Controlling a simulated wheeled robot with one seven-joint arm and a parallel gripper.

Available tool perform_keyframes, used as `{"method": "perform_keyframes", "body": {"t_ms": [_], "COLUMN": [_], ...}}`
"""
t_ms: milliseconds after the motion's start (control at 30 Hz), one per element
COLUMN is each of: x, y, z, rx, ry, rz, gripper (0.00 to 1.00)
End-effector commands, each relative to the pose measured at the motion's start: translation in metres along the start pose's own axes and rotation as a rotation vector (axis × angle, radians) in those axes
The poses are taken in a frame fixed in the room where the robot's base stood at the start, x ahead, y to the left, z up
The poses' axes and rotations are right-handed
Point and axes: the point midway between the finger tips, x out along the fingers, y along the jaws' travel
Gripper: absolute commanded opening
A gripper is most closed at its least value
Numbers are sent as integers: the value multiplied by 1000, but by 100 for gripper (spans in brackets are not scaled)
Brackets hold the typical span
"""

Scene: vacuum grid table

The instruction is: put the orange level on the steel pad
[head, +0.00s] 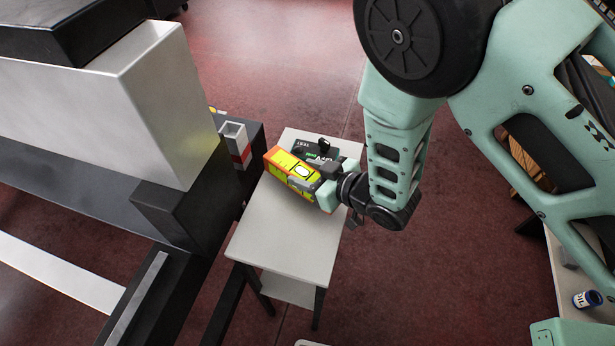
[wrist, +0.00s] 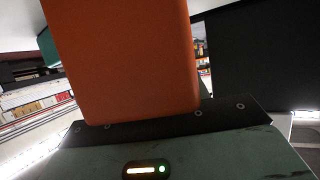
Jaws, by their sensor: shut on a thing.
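The orange level (head: 279,158), orange with a yellow-green face and a vial, is held by my gripper (head: 322,188) over the far part of a small white side table (head: 275,233). My gripper is shut on its right end. I cannot tell whether the level touches the tabletop. In the wrist view the level's orange side (wrist: 125,60) stands up large from the jaws and hides much of the scene. I cannot pick out the steel pad in either view.
A dark boxed item with green lettering (head: 326,157) lies on the side table behind the level. A large machine with a pale beam (head: 160,95) and black frame stands at the left, close to the table. The table's near half is bare. A blue can (head: 587,299) sits at the far right.

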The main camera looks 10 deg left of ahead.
Motion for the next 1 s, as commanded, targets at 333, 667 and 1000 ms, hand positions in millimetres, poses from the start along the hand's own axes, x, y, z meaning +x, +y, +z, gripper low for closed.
{"method": "perform_keyframes", "body": {"t_ms": [333, 667, 1000], "x": [9, 10, 10], "y": [0, 0, 0], "z": [21, 25, 23], "rx": [0, 0, 0], "ry": [3, 0, 0], "rz": [0, 0, 0], "gripper": [2, 54, 67]}}
